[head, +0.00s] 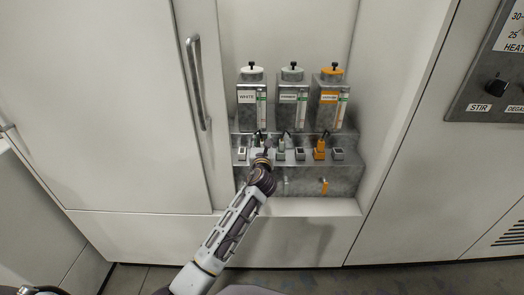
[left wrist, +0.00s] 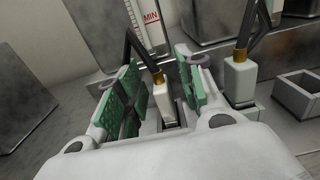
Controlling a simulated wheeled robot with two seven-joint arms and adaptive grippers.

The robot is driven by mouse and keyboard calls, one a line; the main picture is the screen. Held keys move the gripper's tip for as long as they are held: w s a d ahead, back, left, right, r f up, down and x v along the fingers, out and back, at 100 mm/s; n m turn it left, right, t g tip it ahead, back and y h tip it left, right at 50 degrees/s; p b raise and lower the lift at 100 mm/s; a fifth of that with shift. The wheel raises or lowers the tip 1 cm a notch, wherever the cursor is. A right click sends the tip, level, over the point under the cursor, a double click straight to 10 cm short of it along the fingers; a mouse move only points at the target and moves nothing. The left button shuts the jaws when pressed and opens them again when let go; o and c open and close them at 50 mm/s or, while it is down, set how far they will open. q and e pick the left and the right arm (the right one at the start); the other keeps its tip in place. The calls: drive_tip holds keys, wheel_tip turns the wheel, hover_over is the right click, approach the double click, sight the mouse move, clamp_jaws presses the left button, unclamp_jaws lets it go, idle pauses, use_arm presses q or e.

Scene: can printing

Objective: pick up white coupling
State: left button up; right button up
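The white coupling (left wrist: 162,98) stands upright in its holder in the left wrist view, with a brass collar and a dark hose on top. My left gripper (left wrist: 160,86) is open, its green-padded fingers on either side of the coupling, with a gap showing between pads and coupling. In the head view the left gripper (head: 261,153) is at the holder shelf below the tank labelled WHITE (head: 247,97) and largely hides the coupling. My right gripper is not in view.
A second pale coupling (left wrist: 239,80) stands close to the right finger, with an empty square holder (left wrist: 298,94) beyond it. An orange coupling (head: 319,150) stands further right. Two more tanks, a middle one (head: 292,98) and an orange-labelled one (head: 329,98), stand behind. Recess walls bound both sides.

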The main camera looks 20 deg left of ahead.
drive_tip(key=shift+f, duration=0.1)
idle(0.3)
use_arm(q)
clamp_jaws()
drive_tip(key=shift+r, duration=0.1)
drive_tip(key=shift+r+p, duration=0.3)
drive_tip(key=shift+r, duration=0.35)
wheel_tip(320, 180, up, 7)
drive_tip(key=shift+f+p, duration=0.2)
drive_tip(key=shift+p, duration=1.05)
drive_tip(key=shift+r+p, duration=0.35)
drive_tip(key=shift+r, duration=0.65)
use_arm(e)
wheel_tip(320, 180, down, 9)
drive_tip(key=s+d, duration=0.1)
drive_tip(key=d, duration=0.1)
